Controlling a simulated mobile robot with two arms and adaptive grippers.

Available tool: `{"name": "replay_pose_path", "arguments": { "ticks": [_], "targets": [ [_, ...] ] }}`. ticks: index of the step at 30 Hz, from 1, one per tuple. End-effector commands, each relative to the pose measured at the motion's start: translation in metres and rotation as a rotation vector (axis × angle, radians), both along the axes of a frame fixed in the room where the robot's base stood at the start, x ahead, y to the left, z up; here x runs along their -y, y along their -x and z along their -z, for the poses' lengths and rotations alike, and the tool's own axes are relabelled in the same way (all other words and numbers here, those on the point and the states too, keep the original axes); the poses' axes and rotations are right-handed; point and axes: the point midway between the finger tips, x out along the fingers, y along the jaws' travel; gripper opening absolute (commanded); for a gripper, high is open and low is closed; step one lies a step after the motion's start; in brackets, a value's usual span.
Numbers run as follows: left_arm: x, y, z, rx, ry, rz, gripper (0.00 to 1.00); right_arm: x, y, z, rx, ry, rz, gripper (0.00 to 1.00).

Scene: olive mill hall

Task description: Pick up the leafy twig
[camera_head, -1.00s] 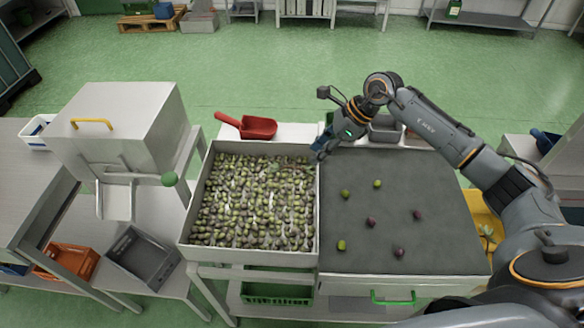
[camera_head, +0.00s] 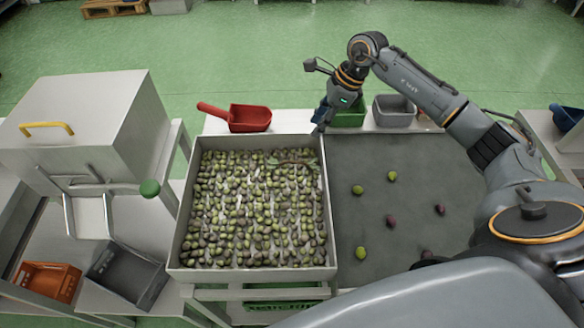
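The leafy twig (camera_head: 291,161) lies on top of the olives in the far right part of the large metal tray (camera_head: 177,225). It is thin and brownish-green with small leaves. My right gripper (camera_head: 320,124) points down just beyond the tray's far right corner, apart from the twig. Its fingers are small and dark here, and whether they are open or shut does not show. I see nothing held in it. My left gripper is not in view.
A red scoop (camera_head: 248,118), a green container (camera_head: 350,115) and a grey bin (camera_head: 394,111) stand behind the tray. A dark sorting surface (camera_head: 400,170) with several loose olives adjoins it on the right. A hopper (camera_head: 90,115) with a green-knobbed lever stands left.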

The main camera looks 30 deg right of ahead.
Motion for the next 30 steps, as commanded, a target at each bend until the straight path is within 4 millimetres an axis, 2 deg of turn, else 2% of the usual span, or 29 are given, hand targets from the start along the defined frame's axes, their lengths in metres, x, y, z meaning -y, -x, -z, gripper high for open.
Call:
{"name": "replay_pose_path", "arguments": {
  "ticks": [1, 7, 11, 16, 21, 26, 30],
  "targets": [
    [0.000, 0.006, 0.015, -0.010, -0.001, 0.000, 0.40, 0.000, 0.000, 0.014, 0.000, 0.000, 0.000, 0.35],
    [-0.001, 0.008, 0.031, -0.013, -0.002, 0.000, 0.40, -0.001, 0.000, 0.031, 0.000, -0.001, 0.000, 0.35],
    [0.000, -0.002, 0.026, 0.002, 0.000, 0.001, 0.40, -0.006, -0.002, 0.041, -0.003, -0.004, -0.001, 0.35],
    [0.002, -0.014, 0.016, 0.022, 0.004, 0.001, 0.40, -0.018, -0.008, 0.071, -0.005, -0.005, 0.000, 0.35],
    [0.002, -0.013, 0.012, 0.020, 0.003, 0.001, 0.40, -0.027, -0.014, 0.097, -0.002, -0.003, 0.001, 0.35],
    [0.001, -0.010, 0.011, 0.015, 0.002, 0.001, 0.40, -0.031, -0.016, 0.108, 0.000, -0.002, 0.000, 0.35],
    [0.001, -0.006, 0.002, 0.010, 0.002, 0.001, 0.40, -0.040, -0.020, 0.118, -0.003, -0.005, 0.000, 0.35]
  ]
}}
